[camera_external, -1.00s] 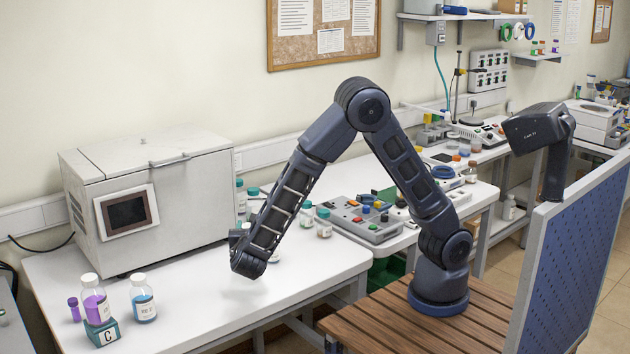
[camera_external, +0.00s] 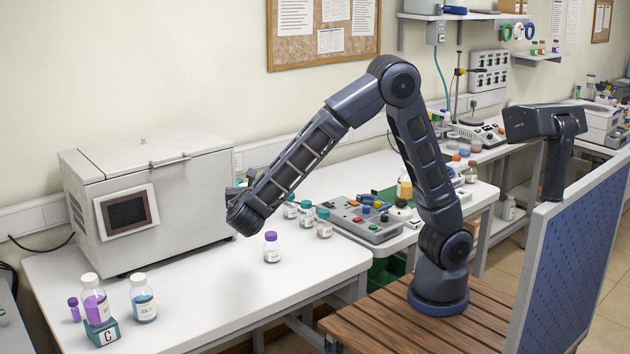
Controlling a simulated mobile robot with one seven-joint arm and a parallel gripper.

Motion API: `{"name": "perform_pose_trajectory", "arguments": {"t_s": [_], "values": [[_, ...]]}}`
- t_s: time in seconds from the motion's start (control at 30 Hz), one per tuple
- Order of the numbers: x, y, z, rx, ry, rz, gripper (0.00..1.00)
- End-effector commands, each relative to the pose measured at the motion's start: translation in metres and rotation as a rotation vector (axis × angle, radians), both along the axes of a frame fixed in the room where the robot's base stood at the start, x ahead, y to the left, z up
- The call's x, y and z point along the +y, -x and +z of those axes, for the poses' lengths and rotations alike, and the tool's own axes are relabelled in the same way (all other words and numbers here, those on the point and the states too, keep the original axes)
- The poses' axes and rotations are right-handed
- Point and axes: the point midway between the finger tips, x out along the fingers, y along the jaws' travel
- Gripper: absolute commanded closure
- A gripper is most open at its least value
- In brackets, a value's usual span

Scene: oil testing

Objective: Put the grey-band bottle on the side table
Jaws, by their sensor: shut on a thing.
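My gripper (camera_external: 238,191) is at the end of my arm, raised in front of the white oven-like box's right side. It is mostly hidden behind my wrist. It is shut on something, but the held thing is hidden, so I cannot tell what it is. I cannot pick out a grey band on any bottle at this size. A purple-capped bottle (camera_external: 271,248) stands on the white table (camera_external: 215,300), below and right of my wrist. Teal-capped bottles (camera_external: 323,224) stand behind it to the right. I cannot tell which surface is the side table.
The white oven-like box (camera_external: 150,205) fills the back left of the table. A purple bottle (camera_external: 96,303) on a teal block marked C, a blue bottle (camera_external: 143,300) and a small purple vial (camera_external: 74,310) stand front left. A button panel (camera_external: 365,218) is at the right. The table's middle front is clear.

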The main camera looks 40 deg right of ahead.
Motion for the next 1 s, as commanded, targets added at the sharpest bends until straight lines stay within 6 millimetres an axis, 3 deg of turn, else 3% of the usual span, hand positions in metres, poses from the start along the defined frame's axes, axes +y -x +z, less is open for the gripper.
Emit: {"name": "perform_pose_trajectory", "arguments": {"t_s": [0.13, 0.4, 0.6, 0.87, 1.0], "values": [[0.000, 0.000, 0.023, -0.003, -0.006, -0.001, 1.00], [-0.001, 0.000, 0.095, -0.004, -0.007, -0.002, 1.00], [-0.002, -0.003, 0.135, -0.001, -0.004, -0.005, 1.00], [-0.030, -0.050, 0.131, 0.004, -0.005, -0.089, 1.00], [-0.056, -0.084, 0.130, 0.007, -0.007, -0.151, 1.00]]}}
